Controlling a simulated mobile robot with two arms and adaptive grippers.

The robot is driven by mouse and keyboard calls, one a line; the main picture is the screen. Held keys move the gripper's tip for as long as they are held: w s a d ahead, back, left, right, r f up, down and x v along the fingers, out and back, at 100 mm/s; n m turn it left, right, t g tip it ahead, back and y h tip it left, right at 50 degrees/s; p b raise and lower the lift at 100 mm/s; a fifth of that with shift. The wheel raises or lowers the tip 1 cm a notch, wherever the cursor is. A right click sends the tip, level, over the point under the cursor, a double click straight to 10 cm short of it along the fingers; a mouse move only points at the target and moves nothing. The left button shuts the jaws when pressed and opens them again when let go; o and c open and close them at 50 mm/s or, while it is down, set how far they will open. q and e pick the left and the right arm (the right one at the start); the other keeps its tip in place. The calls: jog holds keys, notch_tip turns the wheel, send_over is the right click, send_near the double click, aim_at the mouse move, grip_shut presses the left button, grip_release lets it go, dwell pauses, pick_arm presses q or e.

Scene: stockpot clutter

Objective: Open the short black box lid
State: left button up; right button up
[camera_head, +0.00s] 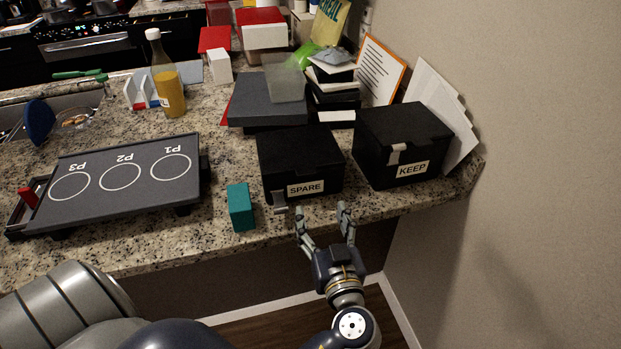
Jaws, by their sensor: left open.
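A shorter black box labelled SPARE (300,157) stands on the granite counter near its front edge, lid shut. A small grey latch or tab (280,204) sits at its front left. A taller black box labelled KEEP (403,142) stands to its right, lid also shut, with a light tab on its front. My left gripper (322,212) is open and empty, just in front of the SPARE box's front right part. Its two fingers point toward the boxes, and I see no clear contact. My right gripper is not in view.
A teal block (241,208) stands left of the SPARE box. A dark board marked P1, P2, P3 (120,178) lies on the left. A bottle (167,85), a dark grey box (266,101) and stacked books (333,90) stand behind. The wall (540,150) closes off the right.

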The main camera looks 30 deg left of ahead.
aim_at(308, 176)
pick_arm(q)
jog(key=shift+n+y, duration=0.4)
jog(key=p+x, duration=0.1)
jog(key=x, duration=0.2)
jog(key=r+p+x, duration=0.1)
jog(key=p+x, duration=0.1)
jog(key=x, duration=0.1)
jog(key=r+p+x, duration=0.1)
jog(key=x, duration=0.2)
jog(key=shift+w+a, duration=0.1)
jog(key=shift+a, duration=0.25)
jog(key=shift+w+a+f, duration=0.1)
jog(key=shift+w+a, duration=0.15)
jog(key=shift+a, duration=0.15)
